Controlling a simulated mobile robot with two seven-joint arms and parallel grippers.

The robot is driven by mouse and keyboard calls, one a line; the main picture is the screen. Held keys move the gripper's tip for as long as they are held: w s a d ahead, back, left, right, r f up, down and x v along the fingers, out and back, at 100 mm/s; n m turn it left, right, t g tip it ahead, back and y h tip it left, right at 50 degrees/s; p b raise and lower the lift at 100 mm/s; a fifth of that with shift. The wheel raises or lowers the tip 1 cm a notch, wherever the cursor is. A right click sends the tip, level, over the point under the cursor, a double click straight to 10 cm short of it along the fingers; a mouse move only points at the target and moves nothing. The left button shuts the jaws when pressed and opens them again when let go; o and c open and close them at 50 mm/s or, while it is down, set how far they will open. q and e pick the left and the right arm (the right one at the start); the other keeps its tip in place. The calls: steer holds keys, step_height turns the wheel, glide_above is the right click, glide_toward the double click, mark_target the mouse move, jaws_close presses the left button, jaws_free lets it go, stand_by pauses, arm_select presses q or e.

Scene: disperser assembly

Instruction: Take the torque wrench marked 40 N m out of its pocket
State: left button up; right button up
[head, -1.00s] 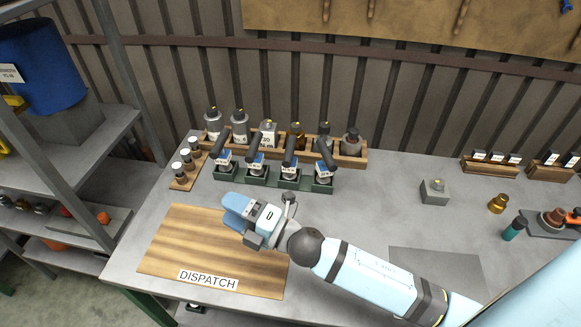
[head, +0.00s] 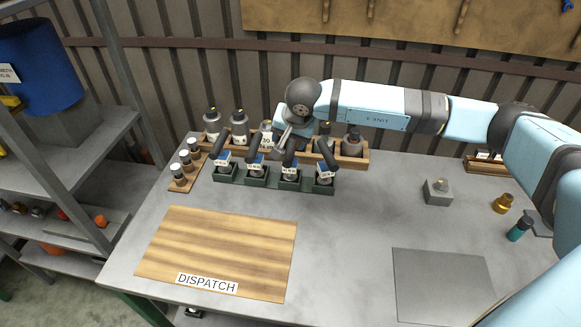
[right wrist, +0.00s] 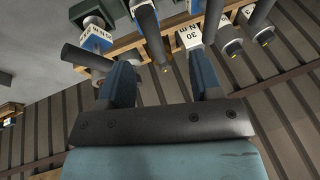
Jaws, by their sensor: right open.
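Several torque wrenches with black angled handles and blue-and-white labels stand in pockets of a green rack (head: 262,181). Their marks are too small to read in the head view, so I cannot tell which is 40 N m. My right gripper (head: 284,132) is open above the back of this rack, largely hidden by its own wrist. In the right wrist view, its two blue fingers (right wrist: 163,76) are apart with nothing clasped. A black wrench handle (right wrist: 84,58) is beside the left finger. A label reading 30 N m (right wrist: 190,38) is near the right finger. My left gripper is out of view.
A wooden rack (head: 350,159) of bottle-like parts stands close behind the wrenches, by the wall. A small rack of capped vials (head: 184,170) is at the left. The DISPATCH board (head: 215,250) is clear. A grey block (head: 437,194) stands at the right.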

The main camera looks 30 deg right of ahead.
mark_target(291, 148)
steer(key=shift+h, duration=0.5)
steer(key=w+d+f, duration=0.1)
steer(key=f, duration=0.1)
steer(key=w+d+f+p, duration=0.1)
steer(key=w+f, duration=0.1)
steer(key=w+d+f, duration=0.1)
steer(key=f, duration=0.1)
steer(key=shift+w+f, duration=0.2)
steer(key=shift+f, duration=0.05)
steer(key=x, duration=0.1)
steer(key=p+x, duration=0.1)
steer(key=x, duration=0.1)
steer(key=p+x, duration=0.1)
steer(key=x, duration=0.1)
steer(key=shift+w+d+r, duration=0.15)
steer(key=shift+d, duration=0.15)
steer(key=shift+w+f, duration=0.1)
steer(key=shift+f, duration=0.1)
steer(key=shift+r, duration=0.1)
jaws_close()
